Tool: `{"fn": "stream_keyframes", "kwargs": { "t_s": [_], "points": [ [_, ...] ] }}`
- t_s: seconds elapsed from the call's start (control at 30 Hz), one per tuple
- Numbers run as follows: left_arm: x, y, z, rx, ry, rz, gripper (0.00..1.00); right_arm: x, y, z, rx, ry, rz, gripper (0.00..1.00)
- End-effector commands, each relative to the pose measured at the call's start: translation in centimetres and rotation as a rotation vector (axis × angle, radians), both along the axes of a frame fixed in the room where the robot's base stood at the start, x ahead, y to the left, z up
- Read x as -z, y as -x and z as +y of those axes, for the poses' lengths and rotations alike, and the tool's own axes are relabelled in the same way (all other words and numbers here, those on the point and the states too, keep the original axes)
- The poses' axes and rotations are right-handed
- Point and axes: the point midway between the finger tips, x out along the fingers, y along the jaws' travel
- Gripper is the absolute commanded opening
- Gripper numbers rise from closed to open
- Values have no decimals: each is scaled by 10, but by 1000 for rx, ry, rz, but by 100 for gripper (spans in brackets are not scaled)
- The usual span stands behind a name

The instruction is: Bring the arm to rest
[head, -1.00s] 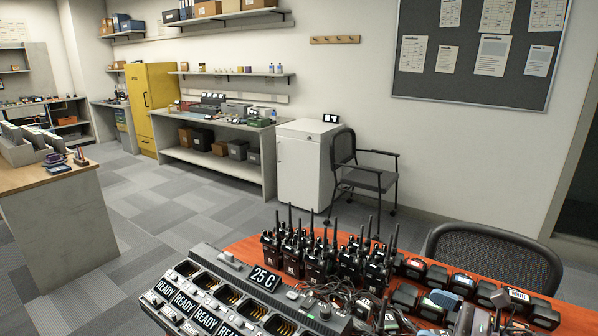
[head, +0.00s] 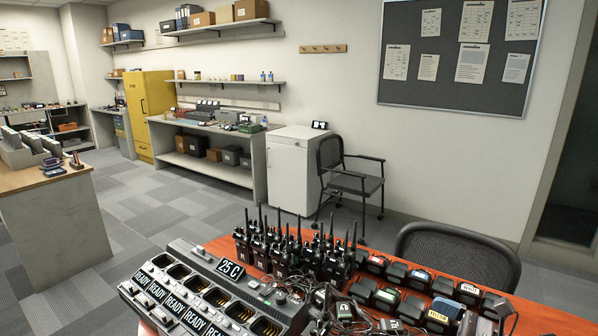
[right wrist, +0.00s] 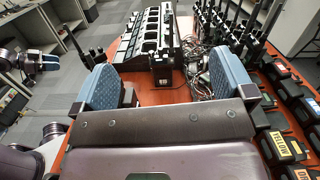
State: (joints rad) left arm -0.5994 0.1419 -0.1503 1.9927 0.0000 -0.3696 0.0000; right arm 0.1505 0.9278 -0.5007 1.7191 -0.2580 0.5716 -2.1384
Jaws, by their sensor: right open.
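In the head view neither gripper shows. There the charger dock (head: 215,290) stands on the table with a "25 C" display and a row of slots marked READY. Several black radios with antennas (head: 290,250) stand upright behind its right end.
Several batteries with coloured labels (head: 420,285) lie on the table's right side, with tangled cables (head: 325,300) beside the dock. A black mesh chair (head: 457,250) stands behind the table. A white cabinet (head: 292,172) and an armchair (head: 348,175) are by the wall. Grey floor is open at left.

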Motion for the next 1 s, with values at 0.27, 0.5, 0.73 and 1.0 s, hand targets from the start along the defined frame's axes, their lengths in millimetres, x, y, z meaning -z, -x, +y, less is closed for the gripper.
{"fn": "stream_keyframes", "kwargs": {
  "t_s": [0.27,0.5,0.73,1.0],
  "points": [
    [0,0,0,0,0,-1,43,5,-12,-7,63,-203,336,100],
    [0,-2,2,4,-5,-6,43,0,-30,-14,173,-510,684,100],
    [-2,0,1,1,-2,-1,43,5,-34,-13,272,-946,1031,100],
    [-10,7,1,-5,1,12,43,40,-6,-12,378,-1626,1431,100]
  ]
}}
